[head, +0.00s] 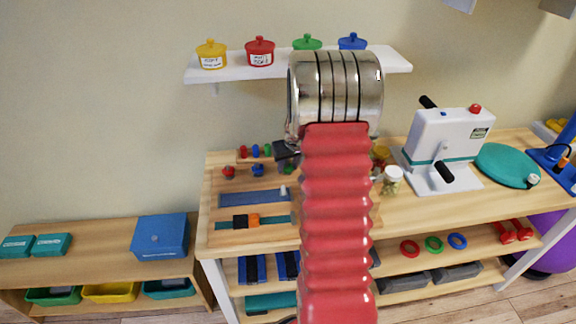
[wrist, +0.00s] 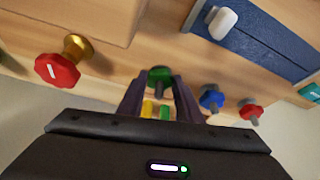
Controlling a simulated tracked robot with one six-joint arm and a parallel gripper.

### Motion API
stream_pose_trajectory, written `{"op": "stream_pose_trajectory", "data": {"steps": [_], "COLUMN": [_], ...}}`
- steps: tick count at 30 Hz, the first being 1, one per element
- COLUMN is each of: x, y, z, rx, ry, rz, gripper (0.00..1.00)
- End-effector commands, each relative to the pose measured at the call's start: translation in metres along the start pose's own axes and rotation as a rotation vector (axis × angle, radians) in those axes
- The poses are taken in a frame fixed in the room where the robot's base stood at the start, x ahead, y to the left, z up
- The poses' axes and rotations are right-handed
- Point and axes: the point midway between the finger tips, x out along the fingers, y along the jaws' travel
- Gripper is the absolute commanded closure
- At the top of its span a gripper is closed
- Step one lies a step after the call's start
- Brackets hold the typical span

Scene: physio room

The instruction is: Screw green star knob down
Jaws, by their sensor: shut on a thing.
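The green star knob (wrist: 158,73) sits between the two dark fingertips of my gripper (wrist: 159,84) in the wrist view. The fingers are closed on its sides. A grey stem shows at the knob, but how far down the knob sits on it cannot be told. In the head view my red arm hides most of the gripper, and only a bit of green (head: 289,170) shows beside the arm.
Close beside in the wrist view are a blue knob (wrist: 211,98), a red knob (wrist: 250,112) and a red knob marked 1 (wrist: 58,69) on a brass post. A blue board (wrist: 262,40) carries a white knob (wrist: 221,22). A white machine (head: 441,135) stands right.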

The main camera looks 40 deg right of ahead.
Motion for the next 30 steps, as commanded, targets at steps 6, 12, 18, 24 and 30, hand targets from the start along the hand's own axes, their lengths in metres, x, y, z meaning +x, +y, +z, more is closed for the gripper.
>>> {"op": "stream_pose_trajectory", "data": {"steps": [6, 12, 18, 24, 30], "x": [0.0, 0.0002, 0.0003, 0.0004, 0.0003], "y": [-0.0006, -0.0013, -0.0023, -0.0025, -0.0026], "z": [0.0003, 0.0006, 0.0008, 0.0008, 0.0006], "rx": [0.027, 0.087, 0.15, 0.209, 0.236], "ry": [-0.002, -0.003, -0.004, -0.003, -0.002], "rz": [0.012, 0.037, 0.062, 0.086, 0.097], "gripper": [0.91, 0.91, 0.91, 0.91, 0.91]}}
